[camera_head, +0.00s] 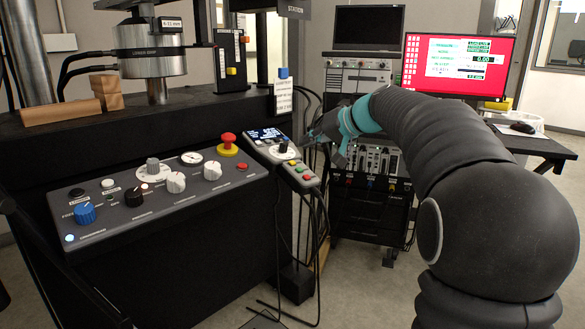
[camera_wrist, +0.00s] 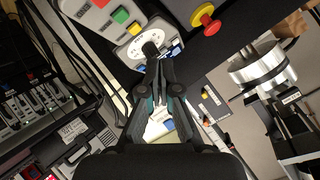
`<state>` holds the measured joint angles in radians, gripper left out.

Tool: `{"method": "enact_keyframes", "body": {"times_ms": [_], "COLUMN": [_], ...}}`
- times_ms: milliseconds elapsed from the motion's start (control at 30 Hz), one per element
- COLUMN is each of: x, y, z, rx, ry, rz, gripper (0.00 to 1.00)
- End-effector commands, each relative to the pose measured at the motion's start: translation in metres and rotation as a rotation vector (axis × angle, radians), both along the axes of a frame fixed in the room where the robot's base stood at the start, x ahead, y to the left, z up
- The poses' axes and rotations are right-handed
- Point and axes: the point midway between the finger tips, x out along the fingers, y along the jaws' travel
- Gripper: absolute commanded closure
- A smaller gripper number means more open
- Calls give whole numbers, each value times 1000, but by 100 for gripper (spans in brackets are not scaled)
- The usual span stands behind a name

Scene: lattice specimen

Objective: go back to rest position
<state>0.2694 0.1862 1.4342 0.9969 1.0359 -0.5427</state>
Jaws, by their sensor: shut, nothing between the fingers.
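My gripper (camera_wrist: 160,95) is shut and empty in the wrist view, its fingertips close together. In the head view my gripper (camera_head: 312,134) is at the end of my dark arm, just right of the small handheld control box (camera_head: 290,165). The box has a dial, a lit display and coloured buttons. In the wrist view a black knob (camera_wrist: 151,49) on a white dial shows just beyond the fingertips. I cannot tell whether the fingertips touch it.
The large control panel (camera_head: 150,195) with knobs and a red emergency button (camera_head: 228,142) is at left. A press cylinder (camera_head: 150,48) stands behind it. An equipment rack (camera_head: 372,195) and a red monitor screen (camera_head: 458,66) are behind my arm. Cables hang below the control box.

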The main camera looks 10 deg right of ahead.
Motion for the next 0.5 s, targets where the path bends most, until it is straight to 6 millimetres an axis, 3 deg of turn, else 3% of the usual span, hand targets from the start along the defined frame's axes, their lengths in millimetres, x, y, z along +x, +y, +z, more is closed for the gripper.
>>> {"method": "enact_keyframes", "body": {"times_ms": [167,500], "x": [-35,-177], "y": [14,40], "z": [-5,-56], "rx": [-50,-270], "ry": [46,208], "rz": [-4,-38], "gripper": [100,100]}}
